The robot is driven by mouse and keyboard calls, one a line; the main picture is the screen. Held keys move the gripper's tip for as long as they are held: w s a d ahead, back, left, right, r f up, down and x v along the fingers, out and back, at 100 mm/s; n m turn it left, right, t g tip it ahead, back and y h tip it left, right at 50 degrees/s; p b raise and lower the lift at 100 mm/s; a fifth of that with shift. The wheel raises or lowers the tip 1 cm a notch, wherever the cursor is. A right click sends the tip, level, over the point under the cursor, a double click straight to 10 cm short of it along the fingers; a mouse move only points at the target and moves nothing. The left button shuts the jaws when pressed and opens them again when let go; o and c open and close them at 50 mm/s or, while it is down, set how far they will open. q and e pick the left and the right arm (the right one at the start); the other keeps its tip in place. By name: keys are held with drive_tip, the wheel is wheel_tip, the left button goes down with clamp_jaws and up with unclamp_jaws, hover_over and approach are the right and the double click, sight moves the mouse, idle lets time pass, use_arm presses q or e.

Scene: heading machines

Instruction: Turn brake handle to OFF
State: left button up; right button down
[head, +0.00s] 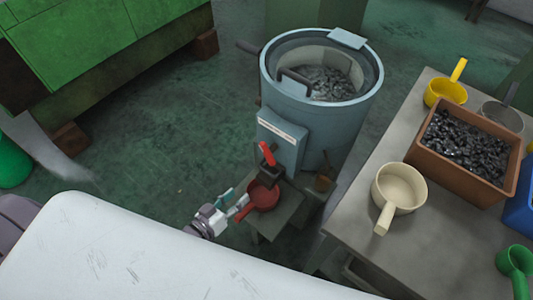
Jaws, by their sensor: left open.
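A red handle (267,154), which looks like the brake handle, stands up tilted from a dark block at the front of the blue-grey drum machine (280,140). Any OFF marking is too small to read. My left gripper (236,202) is open, low and to the left of the handle, apart from it. It is close to the handle of a red pan-like scoop (263,195); I cannot tell whether they touch. My right gripper is not in view.
The round drum (322,75) holds dark metal pieces. At right, a grey table (345,215) carries a brown bin (437,165) of dark parts, a cream scoop (400,187), a yellow scoop (446,90) and a green scoop (516,262).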

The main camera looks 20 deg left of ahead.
sight(264, 154)
use_arm(q)
wheel_tip(264, 154, up, 8)
drive_tip(key=w+n+t+h, duration=0.1)
drive_tip(key=t, duration=0.2)
drive_tip(key=x, duration=1.3)
drive_tip(key=shift+w+d+f, duration=0.15)
drive_tip(key=shift+d+f, duration=0.2)
drive_tip(key=shift+d, duration=0.1)
drive_tip(key=shift+c, duration=0.3)
clamp_jaws()
